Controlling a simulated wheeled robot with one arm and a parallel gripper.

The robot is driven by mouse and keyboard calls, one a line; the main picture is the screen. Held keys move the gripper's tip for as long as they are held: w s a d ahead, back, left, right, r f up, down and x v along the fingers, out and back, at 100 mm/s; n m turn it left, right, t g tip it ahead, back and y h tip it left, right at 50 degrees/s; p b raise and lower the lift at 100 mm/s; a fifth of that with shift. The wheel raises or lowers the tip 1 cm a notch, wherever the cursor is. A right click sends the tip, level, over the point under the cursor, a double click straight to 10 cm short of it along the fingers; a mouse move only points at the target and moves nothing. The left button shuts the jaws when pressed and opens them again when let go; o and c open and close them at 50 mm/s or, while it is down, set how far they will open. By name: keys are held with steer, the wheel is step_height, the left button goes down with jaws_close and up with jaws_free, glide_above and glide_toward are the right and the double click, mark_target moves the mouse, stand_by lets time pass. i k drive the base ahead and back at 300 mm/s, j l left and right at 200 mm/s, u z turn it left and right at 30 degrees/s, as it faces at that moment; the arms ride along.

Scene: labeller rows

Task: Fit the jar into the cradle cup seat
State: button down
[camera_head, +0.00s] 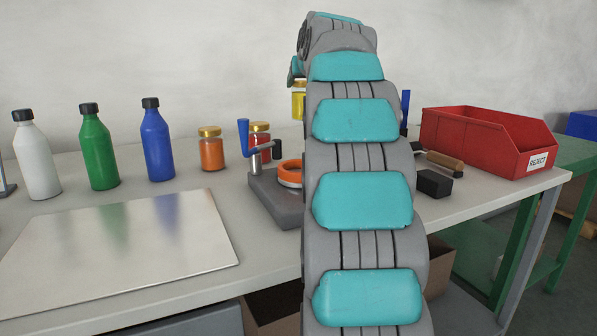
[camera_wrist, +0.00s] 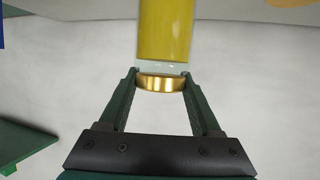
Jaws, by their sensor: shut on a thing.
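The jar, with yellow contents and a gold lid, shows in the wrist view (camera_wrist: 165,32) and partly beside my arm in the head view (camera_head: 298,104). My gripper (camera_wrist: 160,77) is shut on the jar at its lid end. In the head view the jar hangs above the bench, lid up, and my arm hides part of it. The labeller's grey base (camera_head: 274,200) stands on the bench below, with an orange ring (camera_head: 290,172) that looks like the cradle cup seat. My arm hides the right part of the ring and base. The jar is apart from the ring.
A blue-handled lever (camera_head: 243,133) rises at the labeller's left. An orange jar (camera_head: 211,153) and a red jar (camera_head: 260,135) stand behind. White, green and blue bottles (camera_head: 157,145) stand left, behind a metal plate (camera_head: 120,245). A red REJECT bin (camera_head: 478,140) is right.

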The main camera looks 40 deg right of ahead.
mark_target(300, 174)
steer(key=j+z, duration=0.15)
steer(key=j, duration=0.25)
steer(key=k+j+z, duration=0.15)
steer(key=j, duration=0.25)
steer(key=k+j+z, duration=0.15)
steer(key=j, duration=0.25)
steer(key=j+z, duration=0.15)
steer(key=j, duration=0.25)
steer(key=k, duration=0.05)
